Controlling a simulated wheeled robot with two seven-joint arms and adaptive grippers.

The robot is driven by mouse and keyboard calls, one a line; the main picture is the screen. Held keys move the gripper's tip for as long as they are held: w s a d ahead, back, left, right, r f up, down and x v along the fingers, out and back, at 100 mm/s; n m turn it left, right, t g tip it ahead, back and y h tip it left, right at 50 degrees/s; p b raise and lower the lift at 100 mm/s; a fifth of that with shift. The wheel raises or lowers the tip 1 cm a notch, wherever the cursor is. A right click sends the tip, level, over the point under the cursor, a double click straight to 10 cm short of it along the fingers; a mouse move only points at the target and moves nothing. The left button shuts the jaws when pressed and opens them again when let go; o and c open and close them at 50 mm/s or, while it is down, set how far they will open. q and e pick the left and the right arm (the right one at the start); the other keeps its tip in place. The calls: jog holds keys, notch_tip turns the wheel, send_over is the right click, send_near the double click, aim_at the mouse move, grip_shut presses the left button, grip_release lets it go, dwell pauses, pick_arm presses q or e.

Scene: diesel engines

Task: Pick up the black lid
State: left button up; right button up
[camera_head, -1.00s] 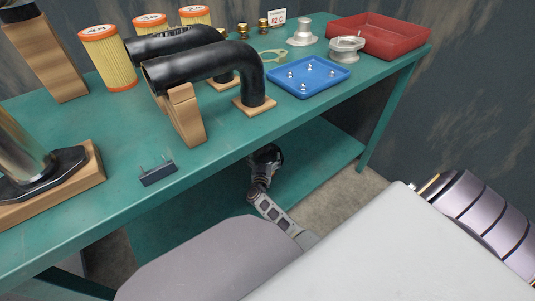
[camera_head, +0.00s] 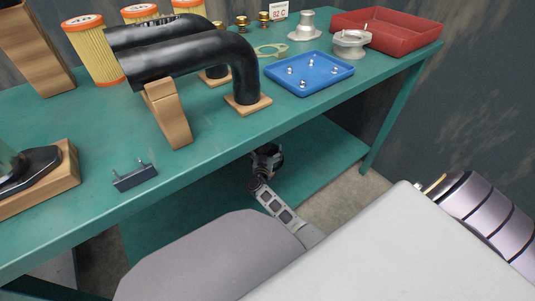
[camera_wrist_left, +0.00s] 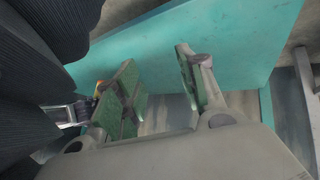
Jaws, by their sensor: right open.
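No black lid can be made out for sure. A black flanged piece (camera_head: 32,165) on a wooden block at the left edge and a small dark bar with two pins (camera_head: 135,178) at the table's front edge are dark candidates. My right gripper (camera_head: 266,158) shows small and dark below the table's front edge, in front of the lower shelf; it is open and away from the tabletop things. My left gripper (camera_wrist_left: 156,62) shows in the left wrist view, its green-padded fingers apart with nothing between them. It is not visible in the head view.
Two black curved pipes (camera_head: 190,62) rest on wooden stands on the green table (camera_head: 215,122). Orange-rimmed filters (camera_head: 95,52) stand behind. A blue tray (camera_head: 308,74) with small metal parts and a red bin (camera_head: 388,34) are at right. The front middle is clear.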

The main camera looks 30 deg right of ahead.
jog(key=shift+s, duration=0.1)
jog(key=c, duration=1.2)
jog(key=shift+f, duration=0.1)
jog(key=c, duration=0.7)
grip_shut()
jog(key=shift+s, duration=0.1)
jog(key=shift+r+p, duration=0.6)
jog(key=shift+r, duration=0.05)
jog(key=r+p, duration=0.4)
jog(key=r, duration=0.3)
jog(key=shift+w+r, duration=0.1)
jog(key=shift+w, duration=0.1)
pick_arm(q)
notch_tip(320, 180, up, 10)
jog(key=s+a+g+y+p, duration=0.1)
jog(key=a, duration=0.1)
jog(key=shift+f+m+g, duration=0.15)
jog(key=shift+m+g, duration=0.25)
pick_arm(e)
jog(key=shift+r, duration=0.95)
pick_arm(q)
jog(key=shift+a, duration=0.1)
